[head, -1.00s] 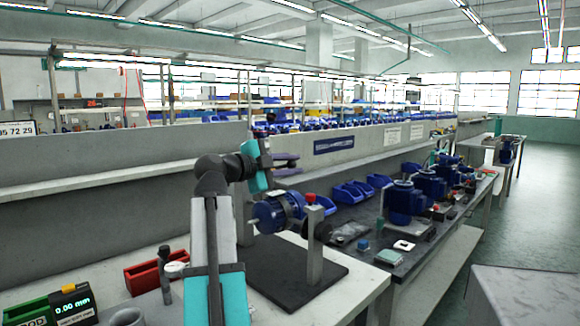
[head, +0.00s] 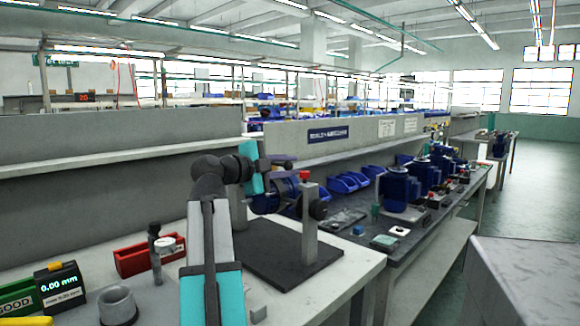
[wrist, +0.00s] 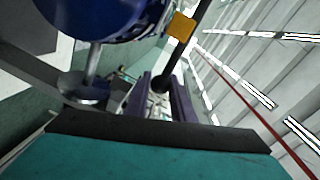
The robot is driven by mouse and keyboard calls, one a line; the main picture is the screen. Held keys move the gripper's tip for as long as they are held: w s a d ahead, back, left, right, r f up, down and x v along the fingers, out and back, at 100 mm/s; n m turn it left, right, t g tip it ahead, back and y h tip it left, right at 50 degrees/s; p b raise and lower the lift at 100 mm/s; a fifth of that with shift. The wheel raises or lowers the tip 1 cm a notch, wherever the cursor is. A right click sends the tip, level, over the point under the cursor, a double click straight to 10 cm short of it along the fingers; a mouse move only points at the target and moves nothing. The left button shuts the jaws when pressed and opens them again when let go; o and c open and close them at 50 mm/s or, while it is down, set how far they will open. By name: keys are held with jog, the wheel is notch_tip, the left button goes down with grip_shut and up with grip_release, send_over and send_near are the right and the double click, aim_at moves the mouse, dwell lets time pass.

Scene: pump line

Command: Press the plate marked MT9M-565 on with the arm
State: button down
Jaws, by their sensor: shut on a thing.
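A blue motor (head: 268,201) sits in a stand on a dark base plate (head: 285,250). My gripper (head: 285,163), teal and black with purple-grey fingers, is just above the motor. In the wrist view its fingers (wrist: 158,98) are shut on a small pale thing (wrist: 158,102), mostly hidden between them. The motor (wrist: 105,15) fills the upper left of the wrist view, with a small orange-yellow square (wrist: 181,26) beside its edge. No marking MT9M-565 can be read in either view, and contact between the held thing and the motor cannot be told.
The stand's grey post (head: 308,228) carries a red cap (head: 304,174) and a black knob (head: 318,209). A red bin (head: 148,256), a gauge reading 0.00 mm (head: 60,284) and a grey cup (head: 118,305) are at the left. More blue motors (head: 400,186) stand at right.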

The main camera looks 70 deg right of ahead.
jog(key=shift+s, duration=0.1)
jog(key=c, duration=1.5)
grip_release()
jog(key=shift+p+v, duration=1)
jog(key=shift+v, duration=5.95)
